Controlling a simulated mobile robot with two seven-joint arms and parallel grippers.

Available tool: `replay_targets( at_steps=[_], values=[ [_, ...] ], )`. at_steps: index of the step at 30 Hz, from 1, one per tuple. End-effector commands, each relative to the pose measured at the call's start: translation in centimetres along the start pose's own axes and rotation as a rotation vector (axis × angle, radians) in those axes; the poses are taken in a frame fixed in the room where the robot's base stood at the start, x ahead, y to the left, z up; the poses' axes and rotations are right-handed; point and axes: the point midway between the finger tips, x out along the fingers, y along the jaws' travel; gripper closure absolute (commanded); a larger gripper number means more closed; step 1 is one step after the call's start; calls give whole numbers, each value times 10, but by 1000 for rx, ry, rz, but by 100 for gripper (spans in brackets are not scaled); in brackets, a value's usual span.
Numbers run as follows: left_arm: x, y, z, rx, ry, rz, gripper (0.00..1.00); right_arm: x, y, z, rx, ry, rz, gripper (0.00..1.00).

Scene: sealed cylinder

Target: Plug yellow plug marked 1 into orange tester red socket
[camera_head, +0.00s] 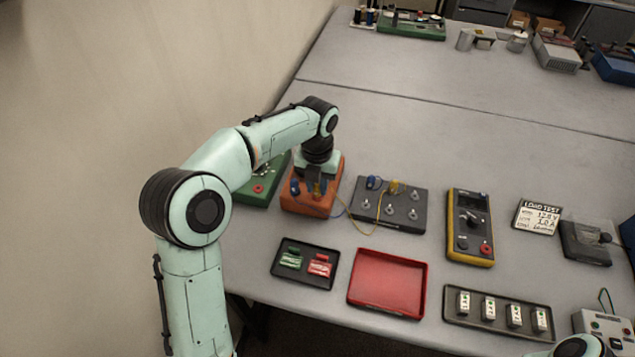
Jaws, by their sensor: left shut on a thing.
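The orange tester (306,205) stands left of centre on the table. My left gripper (317,182) points down over it and is shut on a yellow plug (317,191) at the tester's top. I cannot read a mark on this plug, nor tell whether it is seated. The red socket cannot be made out; the gripper covers part of the tester. A blue plug (295,188) sits on the tester's left side. A yellow lead (364,217) runs from the tester to the dark terminal panel (405,219), where another yellow plug (394,187) stands. My right gripper is out of view.
A green box (250,190) stands close left of the tester. A black tray (293,279) with green and red parts and an empty red tray (390,310) lie in front. A yellow-edged multimeter (470,225) stands to the right. The table behind is mostly clear.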

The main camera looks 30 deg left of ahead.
Motion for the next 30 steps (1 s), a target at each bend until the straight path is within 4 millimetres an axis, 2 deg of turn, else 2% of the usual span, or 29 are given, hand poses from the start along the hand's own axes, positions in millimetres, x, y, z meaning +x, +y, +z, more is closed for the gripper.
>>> replay_targets(
  at_steps=[10, 11, 13, 14, 23, 26, 30],
  values=[
    [5, 0, 0, 0, 0, 0, 100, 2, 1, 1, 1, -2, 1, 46],
    [6, 0, 0, 0, 0, 0, 73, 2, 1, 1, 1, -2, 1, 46],
    [5, 0, 0, 0, 0, 0, 50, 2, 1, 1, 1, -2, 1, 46],
    [5, 0, 0, 0, 0, 0, 46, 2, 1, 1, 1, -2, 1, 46],
    [3, 0, 0, 0, 0, 0, 46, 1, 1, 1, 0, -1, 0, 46],
    [-5, 0, 0, 0, -2, 0, 46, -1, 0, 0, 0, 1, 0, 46],
    [-31, 0, 2, 0, -6, -2, 46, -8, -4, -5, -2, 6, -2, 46]
  ],
)
